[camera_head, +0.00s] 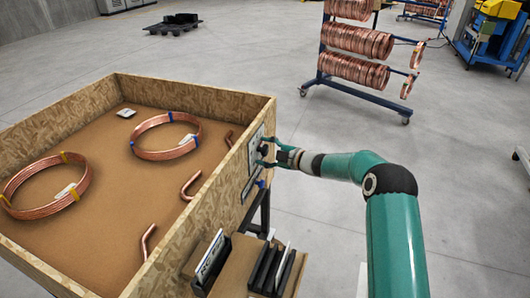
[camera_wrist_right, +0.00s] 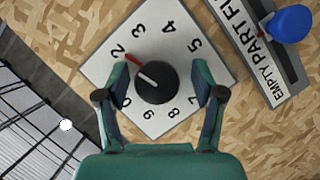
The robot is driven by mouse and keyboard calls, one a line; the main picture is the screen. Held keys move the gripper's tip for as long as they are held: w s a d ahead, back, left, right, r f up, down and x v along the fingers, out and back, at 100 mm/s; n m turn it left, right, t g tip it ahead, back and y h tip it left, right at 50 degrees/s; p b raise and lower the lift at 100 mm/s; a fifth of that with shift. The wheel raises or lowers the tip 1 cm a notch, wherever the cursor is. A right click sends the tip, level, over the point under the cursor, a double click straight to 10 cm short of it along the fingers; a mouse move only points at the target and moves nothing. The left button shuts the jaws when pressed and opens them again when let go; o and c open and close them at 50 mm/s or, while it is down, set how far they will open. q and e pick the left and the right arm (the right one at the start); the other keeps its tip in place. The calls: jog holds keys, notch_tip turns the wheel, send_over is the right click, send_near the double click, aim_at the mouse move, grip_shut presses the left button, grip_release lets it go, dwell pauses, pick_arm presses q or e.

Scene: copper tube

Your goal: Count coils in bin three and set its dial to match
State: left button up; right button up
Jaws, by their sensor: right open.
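The wooden bin (camera_head: 235,97) holds two copper coils. One coil with yellow ties (camera_head: 75,198) lies at the left, and one with blue ties (camera_head: 137,153) lies farther back. No bin number is readable. On the bin's right outer side is a white dial plate (camera_wrist_right: 167,127) with a black knob (camera_wrist_right: 156,84). My right gripper (camera_head: 265,152) is at the dial. In the wrist view my right gripper (camera_wrist_right: 161,72) is open, its fingers on either side of the knob, with gaps visible.
Bent copper pieces (camera_head: 190,186) and a white card (camera_head: 126,113) lie in the bin. A part-status slider with a blue knob (camera_wrist_right: 291,23) sits beside the dial. A card holder (camera_head: 272,268) stands in front. A copper coil rack (camera_head: 365,88) stands behind on open floor.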

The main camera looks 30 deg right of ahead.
jog(key=v, duration=1.2)
jog(key=shift+f, duration=0.15)
